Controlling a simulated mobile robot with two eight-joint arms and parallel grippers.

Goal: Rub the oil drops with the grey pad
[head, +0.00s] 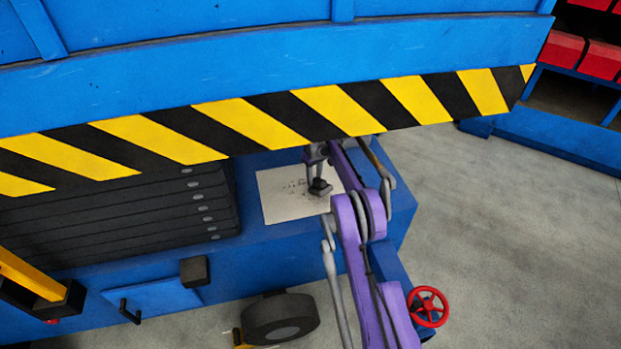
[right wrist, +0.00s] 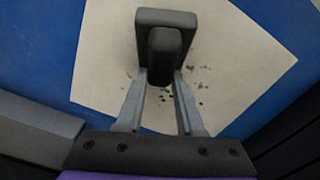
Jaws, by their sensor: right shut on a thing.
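The pale panel (head: 275,206) lies on a blue surface, with dark oil drops (head: 292,185) scattered near its middle. My right gripper (head: 319,180) is over the panel, shut on the dark grey pad (head: 319,188). In the right wrist view the pad (right wrist: 146,40) is held by its raised grip between the two fingers (right wrist: 160,88). Several drops (right wrist: 200,88) show right of and below the pad in that view; any under it are hidden. I cannot tell whether the pad touches the panel. My left gripper is not in view.
A blue beam with yellow and black stripes (head: 320,108) crosses above the panel. A stack of dark slabs (head: 120,215) stands left of it. A red handwheel (head: 428,306) is at the lower right. The grey floor (head: 500,230) at right is clear.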

